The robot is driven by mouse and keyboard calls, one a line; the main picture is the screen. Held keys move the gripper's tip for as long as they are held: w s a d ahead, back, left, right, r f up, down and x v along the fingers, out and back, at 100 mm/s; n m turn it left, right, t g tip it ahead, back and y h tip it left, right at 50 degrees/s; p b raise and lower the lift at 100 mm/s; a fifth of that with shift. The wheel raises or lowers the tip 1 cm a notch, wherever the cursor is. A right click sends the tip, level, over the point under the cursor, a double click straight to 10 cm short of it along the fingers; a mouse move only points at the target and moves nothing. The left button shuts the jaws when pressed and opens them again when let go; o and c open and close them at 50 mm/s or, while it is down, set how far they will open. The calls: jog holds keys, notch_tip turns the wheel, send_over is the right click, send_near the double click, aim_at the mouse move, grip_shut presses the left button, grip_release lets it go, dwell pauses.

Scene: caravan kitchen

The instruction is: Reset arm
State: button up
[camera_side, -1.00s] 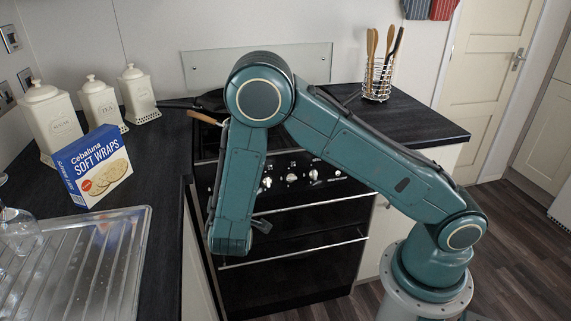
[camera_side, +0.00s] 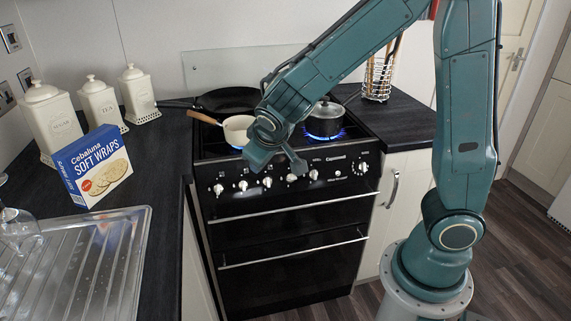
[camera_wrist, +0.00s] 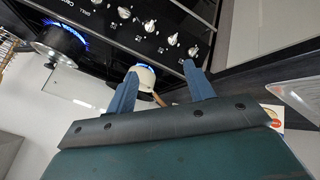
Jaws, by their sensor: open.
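My teal arm is raised, with its forearm reaching left and down toward the front of the cooker. My gripper (camera_side: 277,164) is open and empty, in front of the cooker's control knobs in the side view. In the wrist view, the two blue fingers of my gripper (camera_wrist: 160,72) stand apart with nothing held between them. The black cooker (camera_side: 290,225) is behind it. A cream saucepan (camera_side: 237,131) with a wooden handle sits on the hob, partly hidden by my arm; it also shows in the wrist view (camera_wrist: 144,76).
A lidded dark pot (camera_side: 325,118) sits over a blue flame; another flame shows under the saucepan. A black frying pan (camera_side: 222,99) is at the back. A soft wraps box (camera_side: 95,168) and cream canisters (camera_side: 100,103) stand left. A utensil holder (camera_side: 377,80) stands right.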

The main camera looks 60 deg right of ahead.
jog(key=s+a+r+y, duration=0.1)
jog(key=s+r, duration=0.4)
jog(key=s, duration=0.5)
jog(key=s+a+r+y, duration=0.2)
jog(key=s+r+y, duration=0.2)
jog(key=s, duration=0.6)
jog(key=shift+s+r+n, duration=0.3)
jog(key=shift+r, duration=0.3)
jog(key=shift+w+d, duration=0.1)
jog(key=shift+w, duration=0.05)
